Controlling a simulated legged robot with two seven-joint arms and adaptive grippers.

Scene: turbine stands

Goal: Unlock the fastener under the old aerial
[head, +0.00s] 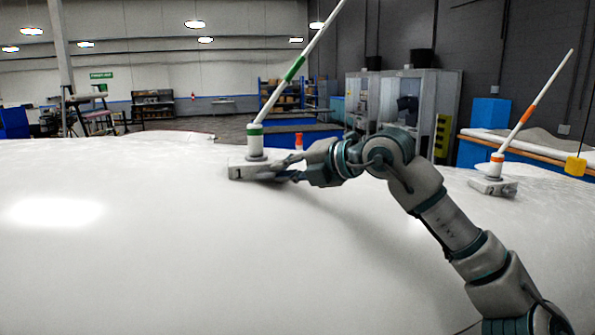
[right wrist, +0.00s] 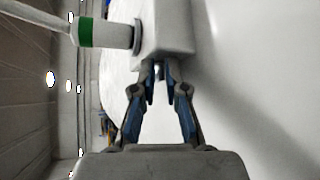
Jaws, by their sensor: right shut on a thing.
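A white aerial (head: 292,70) with green bands stands tilted on a pale base block (head: 245,172) marked 1, on the large white curved surface. My right gripper (head: 287,170) reaches in from the right and meets the right side of this base. In the right wrist view, the gripper's fingers (right wrist: 160,72) are closed together at the edge of the base block (right wrist: 167,30), on the fastener there. The fastener is mostly hidden between the fingertips. The green-banded aerial (right wrist: 88,33) rises from the block there. My left gripper is not in view.
A second aerial (head: 533,105) with orange bands stands on a base (head: 492,187) marked 2 at the right. The white curved surface (head: 150,260) is clear at the left and front. Cabinets (head: 405,100) and shelves stand far behind.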

